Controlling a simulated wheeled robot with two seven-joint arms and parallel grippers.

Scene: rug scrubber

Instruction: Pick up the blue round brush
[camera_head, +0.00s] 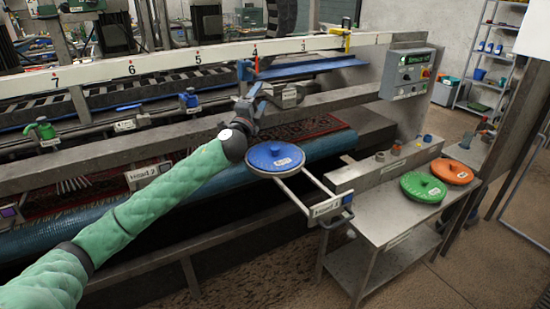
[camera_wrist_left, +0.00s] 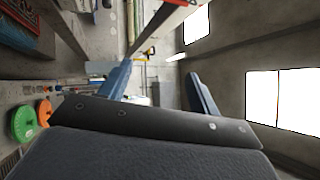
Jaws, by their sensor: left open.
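The blue round brush (camera_head: 275,157) is a flat disc with a knob and a white label. It lies at the inner end of a pale metal frame (camera_head: 310,203), which juts out from the machine. My left gripper (camera_head: 262,92) is above and behind the brush in the head view, pointing away from it and apart from it. In the left wrist view the two blue fingers (camera_wrist_left: 160,90) stand wide apart with nothing between them. I cannot make out the blue brush in the wrist view. My right gripper is in neither view.
A metal side table (camera_head: 400,225) at the right holds a green round brush (camera_head: 423,187) and an orange one (camera_head: 452,171). The machine's long beams and a patterned rug (camera_head: 300,129) lie behind the blue brush. A control box (camera_head: 407,73) stands at the back right.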

